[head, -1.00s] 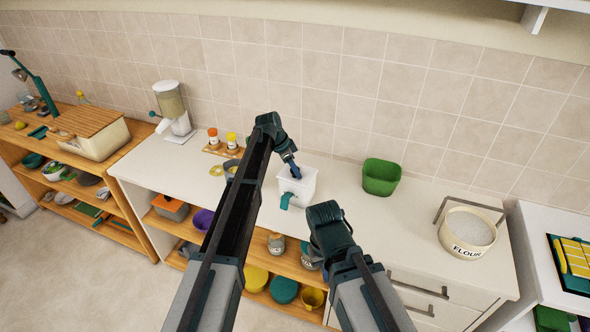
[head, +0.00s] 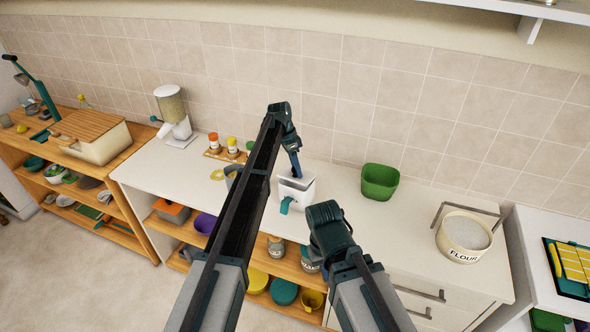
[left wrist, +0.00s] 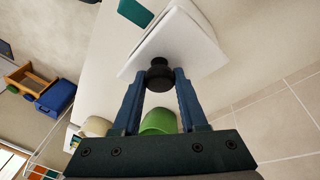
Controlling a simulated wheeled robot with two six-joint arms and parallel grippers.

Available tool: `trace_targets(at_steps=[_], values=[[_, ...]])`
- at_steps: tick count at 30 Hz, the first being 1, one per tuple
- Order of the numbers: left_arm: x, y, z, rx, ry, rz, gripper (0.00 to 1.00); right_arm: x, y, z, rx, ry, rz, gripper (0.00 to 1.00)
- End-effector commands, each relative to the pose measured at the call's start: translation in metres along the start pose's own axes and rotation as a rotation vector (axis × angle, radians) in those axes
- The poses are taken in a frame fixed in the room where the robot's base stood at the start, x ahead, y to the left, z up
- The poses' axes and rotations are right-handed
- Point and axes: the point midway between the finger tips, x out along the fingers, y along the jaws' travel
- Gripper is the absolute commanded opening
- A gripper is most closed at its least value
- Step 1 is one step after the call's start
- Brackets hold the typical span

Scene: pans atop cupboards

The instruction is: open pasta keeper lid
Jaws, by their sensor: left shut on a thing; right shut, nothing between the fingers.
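The pasta keeper (head: 294,192) is a white box on the white counter, with a teal part on its front. My left gripper (head: 297,174) reaches down to its top from above. In the left wrist view, its blue fingers (left wrist: 159,82) are shut on the black knob (left wrist: 159,72) of a white square lid (left wrist: 178,42). In the head view the top of the box looks darker and the lid looks tilted; how far it is off the box is hard to tell. My right gripper (head: 328,220) is in front of the counter, empty and shut, with its fingertips largely hidden.
A green bin (head: 379,184) stands right of the keeper, and a flour tub (head: 464,236) with a raised handle is farther right. Spice jars (head: 232,143) and a cereal dispenser (head: 174,115) stand left. Counter between the bin and flour tub is clear.

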Motion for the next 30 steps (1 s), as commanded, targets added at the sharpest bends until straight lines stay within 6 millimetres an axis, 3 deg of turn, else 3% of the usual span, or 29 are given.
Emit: trace_targets(at_steps=[3,18,19,21,24,30], values=[[-0.0074,-0.0097,-0.0119,-0.03,-0.082,0.076,0.0,-0.0061,0.0005,0.0003,0.001,0.0,0.0,0.0],[-0.0101,-0.007,-0.0125,-0.059,-0.153,0.142,0.0,-0.0058,0.0005,0.0003,0.002,0.0,0.0,0.0],[-0.0101,-0.007,-0.0125,-0.059,-0.153,0.141,0.46,-0.0058,0.0005,0.0003,0.002,0.0,0.0,0.0],[-0.0101,-0.007,-0.0126,-0.058,-0.153,0.141,0.58,-0.0058,0.0005,0.0003,0.002,0.0,0.0,0.0],[-0.01,-0.0071,-0.0127,-0.058,-0.152,0.141,0.72,-0.0058,0.0005,0.0003,0.002,0.0,0.0,0.0],[-0.01,-0.0072,-0.0128,-0.058,-0.152,0.14,0.72,-0.0058,0.0005,0.0003,0.002,0.0,0.0,0.0]])
